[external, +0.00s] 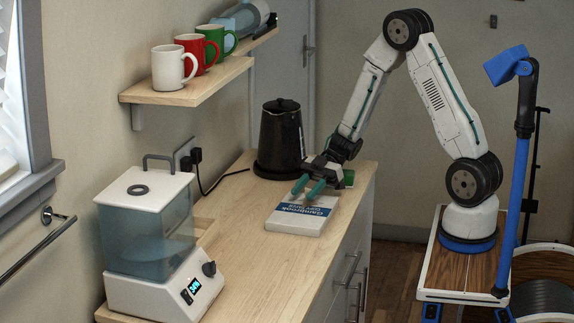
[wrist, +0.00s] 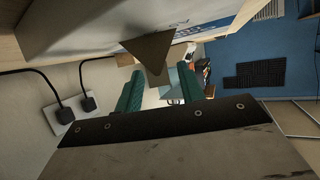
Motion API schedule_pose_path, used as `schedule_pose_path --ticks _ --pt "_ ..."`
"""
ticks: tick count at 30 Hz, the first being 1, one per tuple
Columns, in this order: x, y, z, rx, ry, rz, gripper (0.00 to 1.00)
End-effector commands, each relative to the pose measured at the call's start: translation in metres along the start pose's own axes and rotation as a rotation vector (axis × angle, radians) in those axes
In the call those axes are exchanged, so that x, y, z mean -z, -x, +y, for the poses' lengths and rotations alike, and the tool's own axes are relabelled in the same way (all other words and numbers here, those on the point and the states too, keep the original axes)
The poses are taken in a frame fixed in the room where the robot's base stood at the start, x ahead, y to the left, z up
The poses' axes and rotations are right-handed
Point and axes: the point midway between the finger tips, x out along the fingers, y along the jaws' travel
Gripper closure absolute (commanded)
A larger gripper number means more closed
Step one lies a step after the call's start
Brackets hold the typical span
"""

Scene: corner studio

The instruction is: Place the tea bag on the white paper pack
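The white paper pack (external: 290,222), with a blue label, lies flat on the wooden counter. My gripper (external: 308,187) is low over its far part, with its two green fingers apart. In the wrist view, which looks upside down, the pack (wrist: 85,28) fills the top. A brown triangular shape (wrist: 150,48), which looks like the tea bag, has its wide side against the pack and its tip toward the gap between my fingers (wrist: 160,92). It appears to rest on the pack, not pinched. I cannot make out the tea bag in the external view.
A water dispenser (external: 150,240) stands at the front left. A shelf (external: 190,88) holds mugs. The counter between dispenser and pack is clear.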

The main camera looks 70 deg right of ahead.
Motion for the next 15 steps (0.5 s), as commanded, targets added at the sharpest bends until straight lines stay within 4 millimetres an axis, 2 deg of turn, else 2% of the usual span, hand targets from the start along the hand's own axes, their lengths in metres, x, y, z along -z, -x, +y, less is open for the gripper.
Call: schedule_pose_path --ticks 9,15 --pt "-0.001 0.069 0.001 -0.005 0.0 -0.002 0.61" --pt "0.0 0.099 0.0 -0.003 0.0 -0.001 0.61"
